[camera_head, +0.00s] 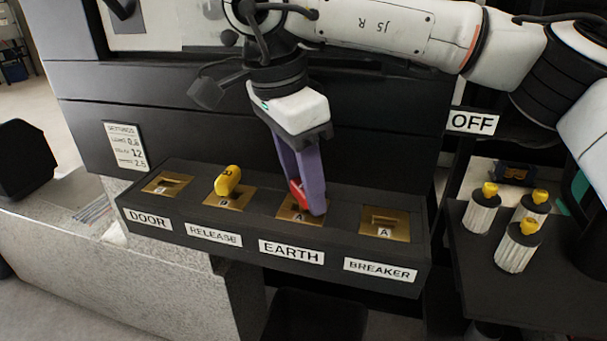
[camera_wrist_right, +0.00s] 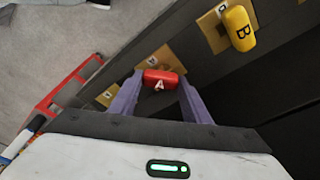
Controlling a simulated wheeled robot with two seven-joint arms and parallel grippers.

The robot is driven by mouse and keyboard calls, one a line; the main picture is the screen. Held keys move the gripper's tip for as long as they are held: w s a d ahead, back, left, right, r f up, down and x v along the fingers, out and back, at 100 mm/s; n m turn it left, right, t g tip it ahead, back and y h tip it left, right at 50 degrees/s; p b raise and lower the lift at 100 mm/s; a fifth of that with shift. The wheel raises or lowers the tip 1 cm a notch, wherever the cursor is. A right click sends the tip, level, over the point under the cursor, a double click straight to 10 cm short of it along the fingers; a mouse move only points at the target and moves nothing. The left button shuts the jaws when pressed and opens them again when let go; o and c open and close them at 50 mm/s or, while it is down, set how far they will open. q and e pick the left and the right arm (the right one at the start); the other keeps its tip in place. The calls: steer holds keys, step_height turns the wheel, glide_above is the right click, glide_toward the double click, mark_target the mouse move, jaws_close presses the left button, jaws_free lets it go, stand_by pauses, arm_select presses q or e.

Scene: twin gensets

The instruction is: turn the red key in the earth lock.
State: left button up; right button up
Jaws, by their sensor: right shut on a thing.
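The red key (camera_head: 298,190) is in the brass earth lock (camera_head: 290,214), above the EARTH label. It is mostly hidden by my right gripper's purple fingers in the head view. In the right wrist view the red key (camera_wrist_right: 162,82), marked A, lies between the two purple fingers. My right gripper (camera_head: 309,205) comes down from above and is shut on the red key. The gripper also shows in the right wrist view (camera_wrist_right: 158,88). My left gripper is not clearly in view.
A yellow key (camera_head: 228,180) marked B is in the RELEASE lock, left of my gripper. The DOOR lock (camera_head: 168,184) and BREAKER lock (camera_head: 385,222) hold no key. Several pale ribbed posts with yellow tops (camera_head: 517,246) stand on a dark surface at right, below an OFF sign (camera_head: 472,122).

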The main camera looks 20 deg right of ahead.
steer(key=m+g+p, duration=0.1)
steer(key=m, duration=0.4)
steer(key=shift+r, duration=0.1)
steer(key=m, duration=0.4)
steer(key=shift+g, duration=0.3)
steer(key=o, duration=1.2)
